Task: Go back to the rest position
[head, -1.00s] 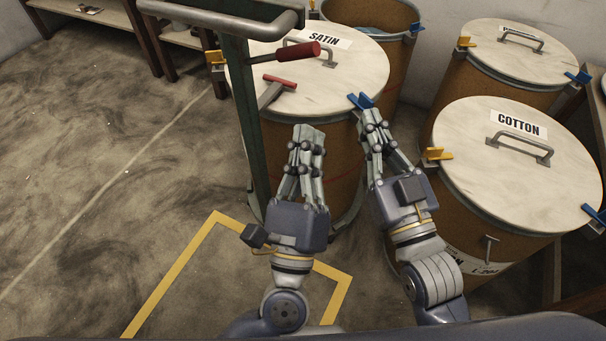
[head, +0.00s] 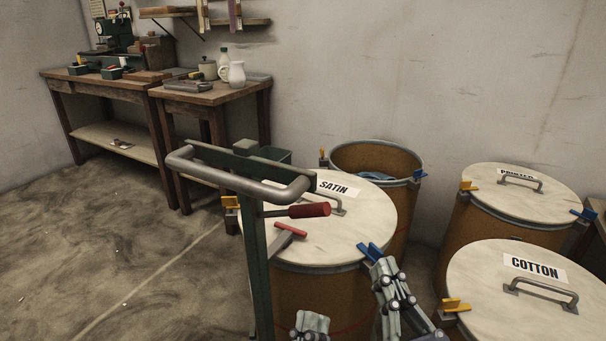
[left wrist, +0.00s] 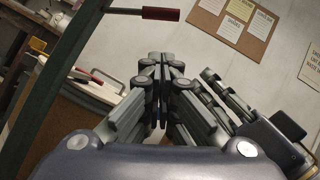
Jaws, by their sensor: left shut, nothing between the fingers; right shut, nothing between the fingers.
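My left gripper (head: 311,322) shows only its upper end at the bottom edge of the head view, in front of the SATIN drum. In the left wrist view the left gripper (left wrist: 162,62) is shut, its fingers together and empty. My right gripper (head: 384,268) is at the bottom right of centre in the head view, shut and empty, beside the SATIN drum's blue latch (head: 371,252). I cannot tell whether it touches the latch. Fingers of the right gripper also show at the right in the left wrist view (left wrist: 222,92).
A green post with a grey handle (head: 240,188) stands close in front of the SATIN drum (head: 355,222). A red-handled tool (head: 290,229) lies on its lid. An open drum (head: 375,157), the COTTON drum (head: 530,310) and another lidded drum (head: 520,205) stand around. Floor at left is clear.

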